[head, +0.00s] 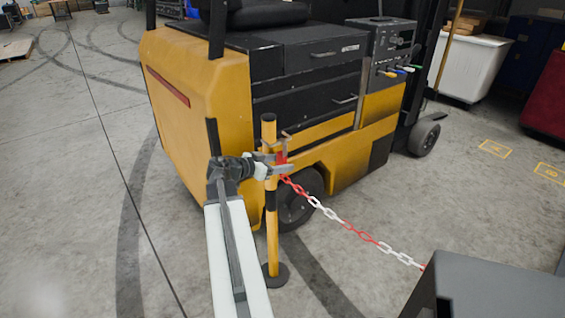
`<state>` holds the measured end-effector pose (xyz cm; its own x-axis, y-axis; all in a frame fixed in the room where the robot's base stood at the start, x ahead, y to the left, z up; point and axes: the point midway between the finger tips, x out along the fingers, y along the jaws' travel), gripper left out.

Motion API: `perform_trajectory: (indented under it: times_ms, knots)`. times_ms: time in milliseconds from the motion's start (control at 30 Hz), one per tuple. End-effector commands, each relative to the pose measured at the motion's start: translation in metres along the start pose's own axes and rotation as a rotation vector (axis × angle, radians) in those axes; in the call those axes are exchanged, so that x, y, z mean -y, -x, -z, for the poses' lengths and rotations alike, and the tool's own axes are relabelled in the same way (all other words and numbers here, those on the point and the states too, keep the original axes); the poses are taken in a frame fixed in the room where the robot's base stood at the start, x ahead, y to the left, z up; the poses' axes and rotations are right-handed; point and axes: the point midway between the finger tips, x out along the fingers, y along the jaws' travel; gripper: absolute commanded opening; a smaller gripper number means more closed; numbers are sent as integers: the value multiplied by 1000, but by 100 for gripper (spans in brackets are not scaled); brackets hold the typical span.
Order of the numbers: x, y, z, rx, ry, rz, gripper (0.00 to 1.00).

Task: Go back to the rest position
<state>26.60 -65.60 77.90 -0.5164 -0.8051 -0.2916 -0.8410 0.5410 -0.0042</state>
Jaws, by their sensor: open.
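My gripper (285,155) is at the upper part of a yellow and black post (271,225), at the end of my white arm. Its jaws are open, with one finger above the other in the picture. A red end piece of the red and white chain (345,223) shows between or just behind the fingers; I cannot tell whether they touch it. The chain slopes down to the right from there. The post stands upright on a round dark base, and my gripper partly hides its upper part.
A yellow and black forklift (185,110) stands close behind the post and gripper. A white tote (470,65) and a red container (548,95) are at the right back. The concrete floor (70,200) is clear on the left.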

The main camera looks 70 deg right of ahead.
Motion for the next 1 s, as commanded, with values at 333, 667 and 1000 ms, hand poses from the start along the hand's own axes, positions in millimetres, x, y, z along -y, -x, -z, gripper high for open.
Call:
perform_trajectory:
  times_ms: [333,667,1000]
  knots:
    - [-2,62,2,0,0,1,62]
    - [-2,67,0,0,0,-2,62]
    - [71,207,-48,24,71,241,62]
